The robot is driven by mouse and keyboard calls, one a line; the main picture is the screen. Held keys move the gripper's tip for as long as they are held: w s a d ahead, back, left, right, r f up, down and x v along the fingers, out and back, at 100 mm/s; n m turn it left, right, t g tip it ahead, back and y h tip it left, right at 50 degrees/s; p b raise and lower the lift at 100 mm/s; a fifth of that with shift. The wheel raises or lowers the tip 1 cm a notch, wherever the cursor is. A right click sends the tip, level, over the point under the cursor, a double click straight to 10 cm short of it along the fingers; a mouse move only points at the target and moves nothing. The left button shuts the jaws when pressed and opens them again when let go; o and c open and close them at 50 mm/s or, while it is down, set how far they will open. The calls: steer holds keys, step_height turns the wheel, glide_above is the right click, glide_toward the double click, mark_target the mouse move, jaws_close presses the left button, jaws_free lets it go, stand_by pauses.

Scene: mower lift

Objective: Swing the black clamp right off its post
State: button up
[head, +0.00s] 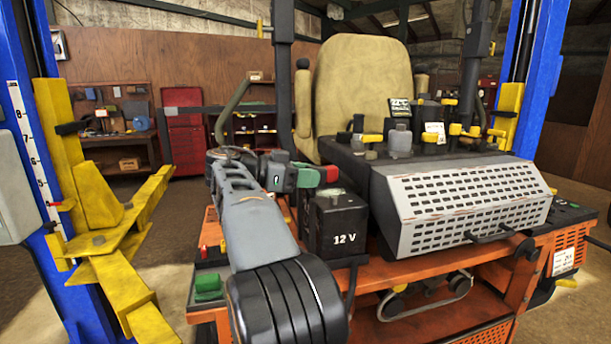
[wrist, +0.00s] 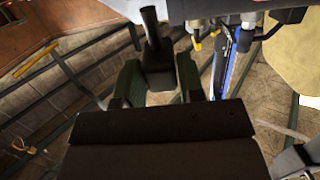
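The battery (head: 337,226) is a dark box marked 12 V on the orange mower deck. My gripper (head: 306,178) is at its top left, with green fingers beside a red piece (head: 329,174). In the wrist view my gripper (wrist: 160,82) has a green finger on each side of a dark block with a stem, which looks like the black clamp (wrist: 158,72). The block fills the gap, and the fingers appear to press on it. The post under the clamp is hidden, so I cannot tell whether the clamp is around it or apart.
The mower seat (head: 362,85) and a dark console (head: 420,160) with yellow-topped levers stand behind and right of the battery. A grey perforated panel (head: 470,195) is at the right. A yellow lift arm (head: 115,250) stands at the left.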

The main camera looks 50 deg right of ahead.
steer(key=o, duration=0.4)
steer(key=shift+w+a, duration=0.1)
steer(key=p+v, duration=0.3)
steer(key=v, duration=0.1)
steer(key=p+v, duration=0.4)
steer(key=v, duration=0.1)
steer(key=p+v, duration=0.4)
steer(key=shift+w+r, duration=0.1)
steer(key=shift+r, duration=0.3)
steer(key=shift+a+f+p, duration=0.1)
steer(key=shift+a+p, duration=0.1)
steer(key=shift+p, duration=0.35)
steer(key=shift+f, duration=0.15)
